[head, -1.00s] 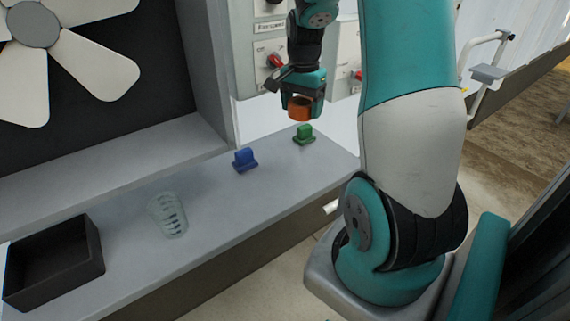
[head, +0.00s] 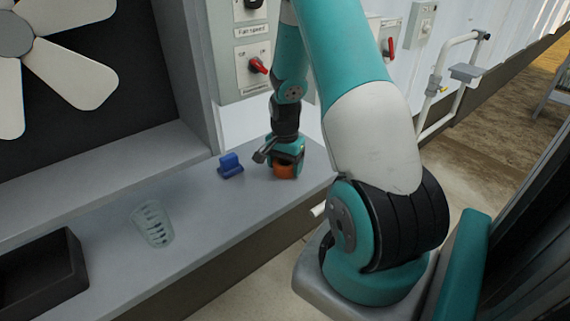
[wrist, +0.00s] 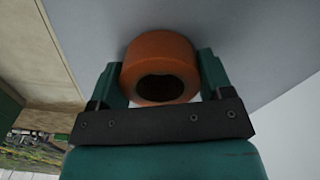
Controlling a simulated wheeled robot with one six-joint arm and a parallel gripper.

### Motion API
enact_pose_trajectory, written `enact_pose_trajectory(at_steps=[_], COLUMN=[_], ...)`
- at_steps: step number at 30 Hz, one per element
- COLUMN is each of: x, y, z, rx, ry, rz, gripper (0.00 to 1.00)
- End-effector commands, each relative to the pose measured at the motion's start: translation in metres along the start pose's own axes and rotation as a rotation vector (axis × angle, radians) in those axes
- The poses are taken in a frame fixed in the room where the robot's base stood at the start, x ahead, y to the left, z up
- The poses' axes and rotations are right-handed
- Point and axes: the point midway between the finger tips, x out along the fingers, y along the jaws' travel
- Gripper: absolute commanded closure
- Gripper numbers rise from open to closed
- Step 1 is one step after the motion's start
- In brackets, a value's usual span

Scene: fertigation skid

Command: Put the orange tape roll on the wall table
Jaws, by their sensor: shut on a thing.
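The orange tape roll (head: 284,171) is held in my gripper (head: 285,163), low over the right end of the grey wall table (head: 195,203) in the head view. I cannot tell whether the roll touches the tabletop. In the wrist view the roll (wrist: 158,47) sits between the two teal fingers of my gripper (wrist: 160,72), with its dark hole facing the camera. The grey tabletop (wrist: 255,40) fills much of the background there.
A blue block-like piece (head: 231,166) stands on the table just left of my gripper. A clear ribbed cup (head: 153,224) and a black open bin (head: 45,275) are further left. A control panel with a red switch (head: 257,65) is on the wall behind.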

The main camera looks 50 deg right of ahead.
Motion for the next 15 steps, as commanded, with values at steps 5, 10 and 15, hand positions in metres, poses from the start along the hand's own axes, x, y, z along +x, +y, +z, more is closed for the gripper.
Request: enact_pose_trajectory(at_steps=[5,10,15], x=[-0.0003,0.002,0.0018], y=[-0.0002,-0.0002,-0.0002], z=[-0.0002,-0.0001,-0.0002], rx=[0.0,0.0,0.0], ry=[0.001,0.0,0.0], rz=[-0.001,0.0,0.0], gripper=[0.51,0.13,0.01])
